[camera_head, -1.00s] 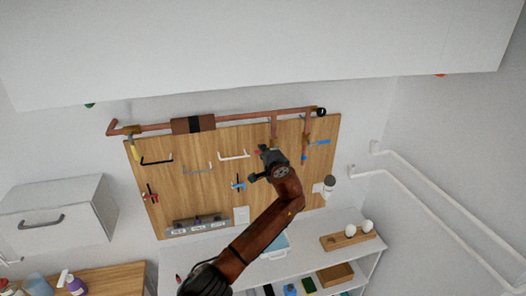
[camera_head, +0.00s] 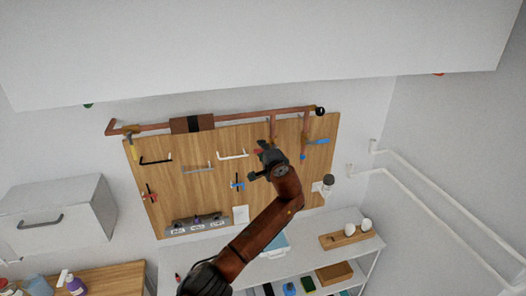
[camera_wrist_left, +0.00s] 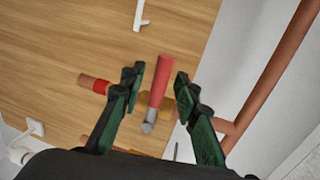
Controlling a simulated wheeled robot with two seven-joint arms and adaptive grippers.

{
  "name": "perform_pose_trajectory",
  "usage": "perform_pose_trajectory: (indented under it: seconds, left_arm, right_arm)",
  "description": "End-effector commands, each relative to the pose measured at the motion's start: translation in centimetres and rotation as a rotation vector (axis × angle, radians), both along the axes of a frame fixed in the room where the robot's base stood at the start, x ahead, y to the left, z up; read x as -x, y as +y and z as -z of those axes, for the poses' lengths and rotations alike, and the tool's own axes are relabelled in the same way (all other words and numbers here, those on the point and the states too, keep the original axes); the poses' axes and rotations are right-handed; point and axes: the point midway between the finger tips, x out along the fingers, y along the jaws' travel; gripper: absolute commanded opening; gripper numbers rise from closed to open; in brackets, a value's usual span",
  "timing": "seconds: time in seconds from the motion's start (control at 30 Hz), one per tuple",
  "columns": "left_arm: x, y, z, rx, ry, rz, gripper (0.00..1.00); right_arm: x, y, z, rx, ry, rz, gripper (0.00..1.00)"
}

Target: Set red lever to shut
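The red lever (camera_wrist_left: 161,78) is a red-sleeved handle with a bare metal end, seen in the left wrist view in front of the wooden board. Only a small red part of it (camera_head: 259,151) shows in the head view, beside my left gripper. My left gripper (camera_wrist_left: 160,88) is open, with one green finger on each side of the lever. I see gaps between the fingers and the lever. In the head view my left gripper (camera_head: 266,164) is at the board's upper right and hides most of the lever. My right gripper is in neither view.
Copper pipes (camera_head: 258,114) run along the top of the wooden board (camera_head: 205,183), with a branch pipe close to my gripper. A blue-handled valve (camera_head: 318,141) is to the right. White and black hooks hang to the left. A shelf (camera_head: 210,253) stands below.

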Motion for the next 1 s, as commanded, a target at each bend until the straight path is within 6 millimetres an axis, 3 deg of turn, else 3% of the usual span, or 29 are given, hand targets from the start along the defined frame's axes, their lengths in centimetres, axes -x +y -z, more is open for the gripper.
perform_pose_trajectory:
  seconds: [0.27, 0.7, 1.0]
  left_arm:
    - [1.0, -0.4, -0.2, 0.002, 0.0, 0.003, 0.29]
    - [8.8, -2.0, -1.7, 0.004, 0.0, 0.003, 0.29]
    - [11.4, -2.6, -2.2, 0.0, 0.001, 0.001, 0.29]
  right_arm:
    - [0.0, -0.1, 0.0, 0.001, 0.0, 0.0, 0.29]
    - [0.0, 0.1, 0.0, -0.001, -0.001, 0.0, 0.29]
    - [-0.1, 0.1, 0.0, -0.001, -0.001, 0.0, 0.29]
